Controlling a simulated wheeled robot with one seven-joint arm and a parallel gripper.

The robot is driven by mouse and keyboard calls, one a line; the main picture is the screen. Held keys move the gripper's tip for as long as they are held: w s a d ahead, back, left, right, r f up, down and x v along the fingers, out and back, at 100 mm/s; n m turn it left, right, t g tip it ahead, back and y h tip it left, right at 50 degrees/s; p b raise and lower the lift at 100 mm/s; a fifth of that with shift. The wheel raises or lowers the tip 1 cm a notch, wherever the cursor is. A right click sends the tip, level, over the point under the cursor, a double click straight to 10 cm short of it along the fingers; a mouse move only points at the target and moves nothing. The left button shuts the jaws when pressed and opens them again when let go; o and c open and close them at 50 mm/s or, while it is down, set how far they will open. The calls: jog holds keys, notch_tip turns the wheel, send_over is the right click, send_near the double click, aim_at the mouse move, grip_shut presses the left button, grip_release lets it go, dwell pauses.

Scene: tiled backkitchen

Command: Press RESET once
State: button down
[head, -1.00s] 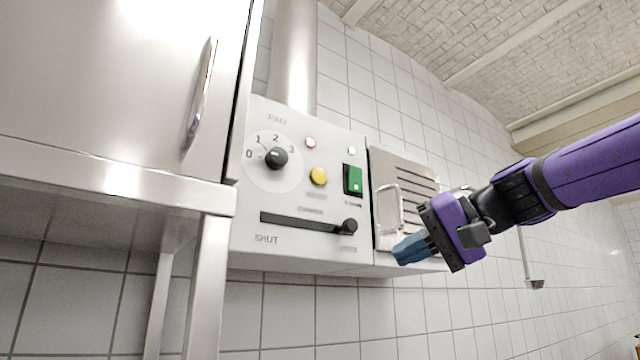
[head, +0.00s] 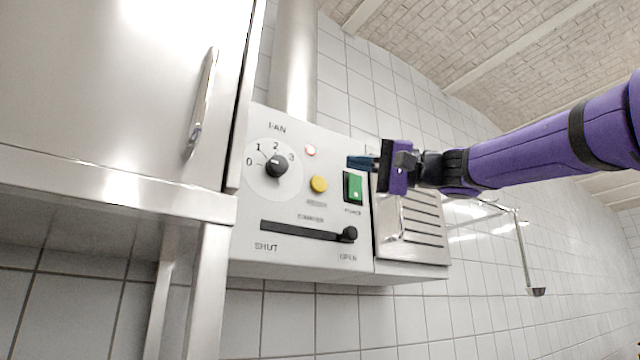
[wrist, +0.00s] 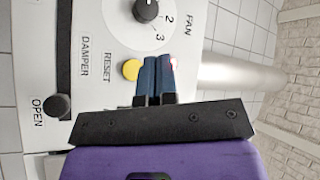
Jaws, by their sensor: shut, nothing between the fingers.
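The RESET button is a round yellow button (head: 319,184) in the middle of the white control panel (head: 290,250). In the wrist view the yellow button (wrist: 131,70) sits just left of my fingers, with the word RESET beside it. My gripper (head: 352,162) is shut and empty, its blue fingers pointing left at the panel's right part, above the green switch. In the wrist view my fingertips (wrist: 157,60) appear between the yellow button and a small red lamp, which they partly cover. I cannot tell whether they touch the panel; the button shows no finger on it.
Around the button are the FAN knob (head: 276,166), red lamp (head: 311,151), green POWER switch (head: 354,187) and DAMPER lever (head: 347,234), at the OPEN end. A louvred box (head: 412,228) adjoins on the right. A steel cabinet (head: 110,90) stands at the left.

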jog(key=shift+w+a, duration=0.8)
jog(key=shift+w, duration=0.4)
jog(key=shift+w+a, duration=0.8)
jog(key=shift+w, duration=0.35)
jog(key=shift+w+a, duration=0.8)
jog(key=shift+w, duration=0.4)
jog(key=shift+w, duration=0.1)
jog(key=shift+w+a, duration=0.25)
jog(key=shift+w+a, duration=0.2)
jog(key=shift+w, duration=0.2)
jog(key=shift+s, duration=0.15)
dwell(0.5)
jog(key=shift+s+d, duration=0.45)
jog(key=shift+s, duration=0.15)
jog(key=s+d, duration=0.1)
jog(key=s, duration=0.1)
jog(key=s+d, duration=0.1)
jog(key=s, duration=0.1)
jog(key=shift+d, duration=0.4)
